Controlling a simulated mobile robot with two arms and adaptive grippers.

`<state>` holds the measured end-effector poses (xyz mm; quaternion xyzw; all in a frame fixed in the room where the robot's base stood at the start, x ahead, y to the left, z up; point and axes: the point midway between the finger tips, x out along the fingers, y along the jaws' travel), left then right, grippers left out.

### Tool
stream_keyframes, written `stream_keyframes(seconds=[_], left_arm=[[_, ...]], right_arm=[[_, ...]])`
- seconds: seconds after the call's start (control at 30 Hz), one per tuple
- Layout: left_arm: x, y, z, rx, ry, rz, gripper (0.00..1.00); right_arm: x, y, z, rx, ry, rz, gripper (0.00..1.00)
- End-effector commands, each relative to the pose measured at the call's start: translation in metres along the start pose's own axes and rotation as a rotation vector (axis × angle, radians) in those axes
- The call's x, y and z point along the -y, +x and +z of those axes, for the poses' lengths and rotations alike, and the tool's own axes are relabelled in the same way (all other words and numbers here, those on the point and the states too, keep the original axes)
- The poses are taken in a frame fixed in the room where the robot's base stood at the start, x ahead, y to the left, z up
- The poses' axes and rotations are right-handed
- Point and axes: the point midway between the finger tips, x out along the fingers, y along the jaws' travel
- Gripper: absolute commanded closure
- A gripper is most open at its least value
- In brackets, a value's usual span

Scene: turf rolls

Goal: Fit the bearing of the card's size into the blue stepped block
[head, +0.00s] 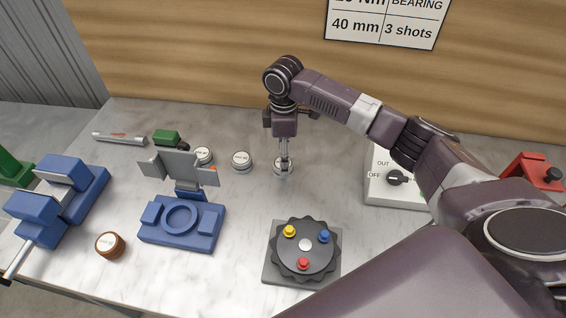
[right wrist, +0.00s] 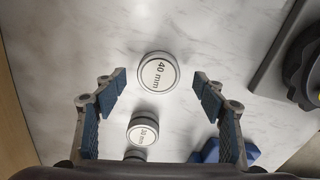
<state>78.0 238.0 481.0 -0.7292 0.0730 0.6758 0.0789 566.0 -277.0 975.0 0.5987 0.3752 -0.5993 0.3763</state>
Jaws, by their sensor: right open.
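The wall card (head: 386,22) reads "BEARING", "40 mm" and "3 shots"; its top is cut off. A silver bearing marked 40 mm (right wrist: 158,72) stands upright on the table. It also shows in the head view (head: 281,169), under my right gripper (head: 284,160). In the right wrist view my right gripper (right wrist: 160,92) is open, its blue-padded fingers apart on either side of the bearing, with gaps. Two more bearings stand to the left, one marked 30 mm (right wrist: 143,132). The blue stepped block (head: 182,222) has an empty-looking round recess. My left gripper is out of view.
A grey bracket (head: 180,168) stands behind the block. A blue vise (head: 60,200) is at the left and a brown-rimmed round piece (head: 110,245) at the front. A black knobbed dial (head: 304,247) and a switch box (head: 398,180) lie right. Marble between block and dial is clear.

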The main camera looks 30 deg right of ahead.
Motion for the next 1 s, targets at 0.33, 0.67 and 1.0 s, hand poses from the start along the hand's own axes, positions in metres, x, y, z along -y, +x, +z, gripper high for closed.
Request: stream_keyframes(seconds=[0.33, 0.67, 1.0], left_arm=[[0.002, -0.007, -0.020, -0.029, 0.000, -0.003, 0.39], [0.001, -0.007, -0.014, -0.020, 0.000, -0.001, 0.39], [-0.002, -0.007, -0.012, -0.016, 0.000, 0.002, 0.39]], right_arm=[[0.000, 0.021, 0.000, -0.001, -0.001, 0.002, 0.36], [0.000, 0.021, 0.000, -0.001, -0.001, 0.001, 0.63], [-0.001, 0.020, -0.001, -0.002, -0.001, 0.002, 0.91]])
